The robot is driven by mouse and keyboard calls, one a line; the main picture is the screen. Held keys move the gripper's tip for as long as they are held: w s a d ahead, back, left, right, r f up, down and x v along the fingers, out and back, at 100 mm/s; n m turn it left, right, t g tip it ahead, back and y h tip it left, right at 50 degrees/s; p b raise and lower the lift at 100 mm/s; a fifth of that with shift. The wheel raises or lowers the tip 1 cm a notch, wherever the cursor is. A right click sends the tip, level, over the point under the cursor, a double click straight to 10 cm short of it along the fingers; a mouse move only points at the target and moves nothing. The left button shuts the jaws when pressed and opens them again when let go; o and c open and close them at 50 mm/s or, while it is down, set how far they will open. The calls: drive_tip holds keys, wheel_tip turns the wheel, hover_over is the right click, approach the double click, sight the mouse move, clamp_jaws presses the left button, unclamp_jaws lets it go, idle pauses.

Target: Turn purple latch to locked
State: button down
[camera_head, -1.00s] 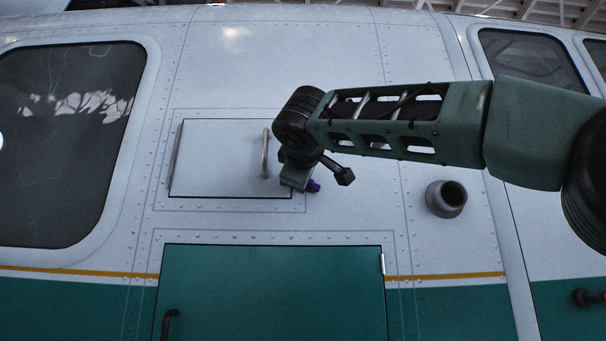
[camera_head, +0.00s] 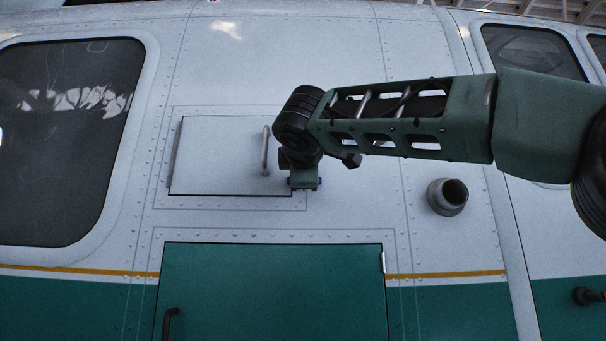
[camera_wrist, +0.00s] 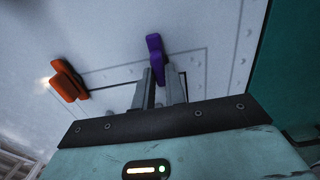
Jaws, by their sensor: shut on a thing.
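The purple latch (camera_wrist: 155,50) is on the white panel in the wrist view, its lower part between the two fingers of my gripper (camera_wrist: 160,88). My gripper is shut on it. In the head view, my gripper (camera_head: 305,182) is at the lower right corner of the white hatch (camera_head: 225,160). I cannot tell the latch's exact angle in the head view.
An orange latch (camera_wrist: 67,80) sits left of the purple one in the wrist view. A metal handle (camera_head: 265,150) on the hatch is just left of my gripper. A round grey pipe (camera_head: 447,197) sticks out to the right. A green door (camera_head: 275,290) is below.

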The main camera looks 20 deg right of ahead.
drive_tip(key=c, duration=1.4)
unclamp_jaws()
drive_tip(key=shift+c, duration=0.2)
drive_tip(key=shift+s, duration=0.1)
drive_tip(key=b+v, duration=0.5)
drive_tip(key=v, duration=1.2)
drive_tip(key=shift+s, duration=0.15)
